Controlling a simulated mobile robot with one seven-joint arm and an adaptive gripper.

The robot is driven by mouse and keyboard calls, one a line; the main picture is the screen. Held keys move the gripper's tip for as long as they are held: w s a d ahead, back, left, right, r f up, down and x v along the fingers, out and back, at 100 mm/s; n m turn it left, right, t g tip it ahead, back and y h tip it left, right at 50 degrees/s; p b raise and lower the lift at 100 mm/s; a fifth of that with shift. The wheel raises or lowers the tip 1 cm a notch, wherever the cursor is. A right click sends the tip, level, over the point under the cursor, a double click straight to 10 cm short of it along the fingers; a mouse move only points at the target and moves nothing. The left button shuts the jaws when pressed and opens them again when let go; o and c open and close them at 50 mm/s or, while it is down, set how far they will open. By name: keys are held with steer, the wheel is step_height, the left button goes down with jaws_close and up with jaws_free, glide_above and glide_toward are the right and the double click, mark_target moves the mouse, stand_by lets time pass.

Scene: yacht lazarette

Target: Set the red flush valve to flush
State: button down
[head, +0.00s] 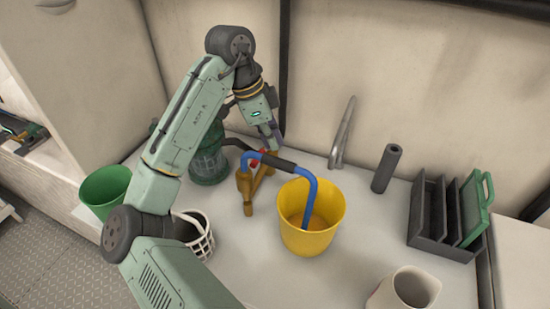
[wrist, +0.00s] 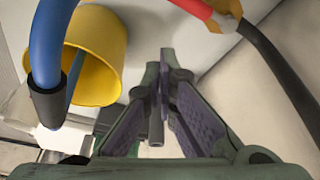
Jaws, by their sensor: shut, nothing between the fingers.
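The red flush valve shows as a red handle (head: 257,157) on a brass valve body (head: 246,186), on the white counter at the middle. My gripper (head: 273,139) is just behind and to the right of the red handle in the head view, and its fingertips are hard to make out there. In the wrist view my gripper (wrist: 164,56) is shut and empty. The red handle (wrist: 194,8) lies beyond the fingertips at the top edge, beside a brass fitting (wrist: 226,14), and is partly cut off. I cannot tell whether the fingers touch it.
A blue hose (head: 285,163) arches from the valve into a yellow bucket (head: 318,238). A green strainer (head: 207,163) stands behind my arm. A grey cylinder (head: 386,167), a dark rack (head: 432,226) and a white mug (head: 404,290) stand to the right.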

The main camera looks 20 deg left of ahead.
steer(key=shift+v, duration=1.4)
steer(key=shift+w, duration=0.1)
